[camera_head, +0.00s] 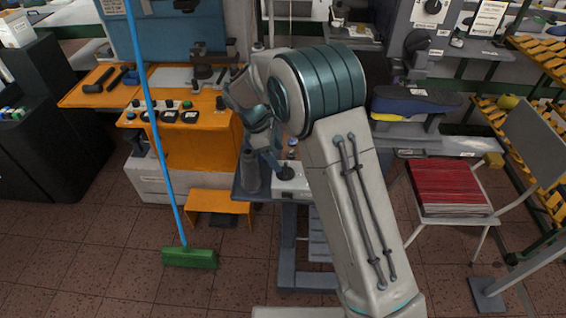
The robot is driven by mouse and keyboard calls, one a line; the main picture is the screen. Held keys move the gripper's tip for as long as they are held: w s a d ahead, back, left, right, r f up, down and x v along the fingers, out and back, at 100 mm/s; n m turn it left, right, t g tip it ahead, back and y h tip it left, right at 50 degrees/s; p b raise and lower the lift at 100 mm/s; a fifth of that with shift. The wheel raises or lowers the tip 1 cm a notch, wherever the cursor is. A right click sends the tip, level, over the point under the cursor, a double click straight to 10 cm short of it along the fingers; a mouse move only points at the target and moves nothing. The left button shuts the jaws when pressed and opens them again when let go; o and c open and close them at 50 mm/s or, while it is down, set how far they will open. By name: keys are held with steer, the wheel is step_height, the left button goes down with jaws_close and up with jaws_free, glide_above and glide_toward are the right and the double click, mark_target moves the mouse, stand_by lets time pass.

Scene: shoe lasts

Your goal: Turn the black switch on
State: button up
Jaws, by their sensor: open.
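A small dark round part (285,173), which looks like a black knob or switch, sits at a white box (292,188) on the blue-grey stand. It is too small to tell whether it is on or off. My gripper (276,158) hangs from the arm's wrist just above and left of this part. Its fingers are small and dark in the picture, and they look open and empty. I cannot tell whether they touch the dark part. My arm covers the area to the right of the box.
An orange machine (190,145) with black controls (170,116) stands to the left. A blue-handled green broom (189,258) stands before it. A chair with a red stack (448,188) is at right. A black dial (433,6) is on the back machine. Floor is open at front left.

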mark_target(285, 168)
steer(key=shift+p+x, duration=0.45)
steer(key=shift+x, duration=2.35)
steer(key=c, duration=1)
